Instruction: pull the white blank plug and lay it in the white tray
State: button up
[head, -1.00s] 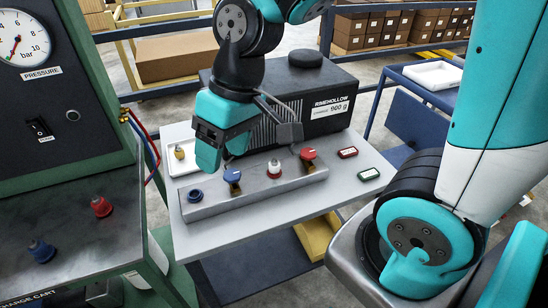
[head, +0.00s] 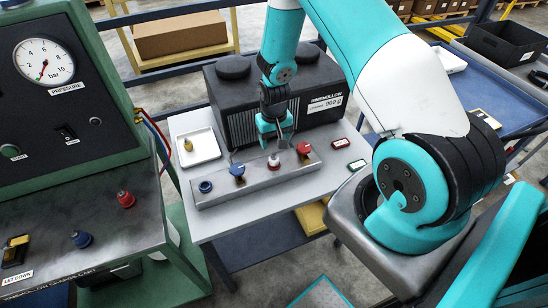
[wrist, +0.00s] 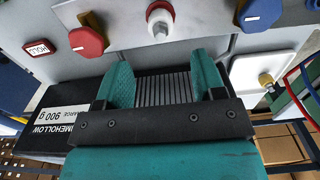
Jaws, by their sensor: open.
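The white blank plug (head: 273,160) stands upright in a grey manifold block (head: 228,188), between a blue knob and a red knob, with a red ring at its base. In the wrist view the plug (wrist: 159,28) shows beyond the fingertips, near the top. My gripper (head: 272,140) is open and empty, just behind the plug in the head view; its fingers (wrist: 160,65) are spread apart and not touching it. The white tray (head: 209,155) lies on the trolley to the left, holding a brass fitting (head: 188,145); it also shows in the wrist view (wrist: 245,82).
A blue-handled knob (head: 237,171) and a red-handled knob (head: 304,149) flank the plug closely. A dark blue cap (head: 205,186) sits at the block's left end. A black Rimehollow unit (head: 318,92) stands behind. Red and green tags lie at right. The trolley front (head: 225,222) is clear.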

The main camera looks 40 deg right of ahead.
aim_at(274, 154)
notch_tip(274, 154, down, 9)
jog(key=b, duration=0.6)
jog(key=shift+b, duration=0.4)
dwell(1.0)
grip_shut()
jog(key=shift+r+p, duration=1.95)
jog(key=shift+r, duration=1.1)
